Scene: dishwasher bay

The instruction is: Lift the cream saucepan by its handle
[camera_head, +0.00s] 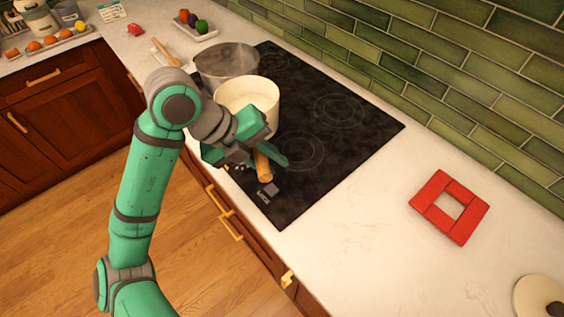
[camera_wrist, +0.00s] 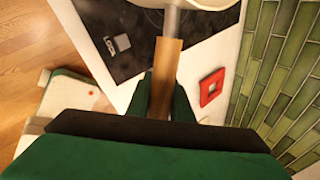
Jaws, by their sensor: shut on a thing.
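The cream saucepan (camera_head: 249,97) is over the left part of the black cooktop in the head view, with its wooden handle (camera_head: 263,167) pointing toward the front edge. My gripper (camera_head: 268,157) is shut on this handle. In the wrist view the handle (camera_wrist: 167,62) runs up from between my green fingers (camera_wrist: 168,100) to a metal neck, and a bit of the pan's pale rim (camera_wrist: 190,4) shows at the top edge. My arm hides the pan's lower part, so I cannot tell whether its base touches the cooktop.
A grey metal pot (camera_head: 224,64) stands close behind the saucepan on the black cooktop (camera_head: 350,140). A red square frame (camera_head: 428,190) and a cream round lid (camera_head: 532,296) lie on the white counter to the right. A green tiled wall (camera_head: 480,70) bounds the back. The counter between is clear.

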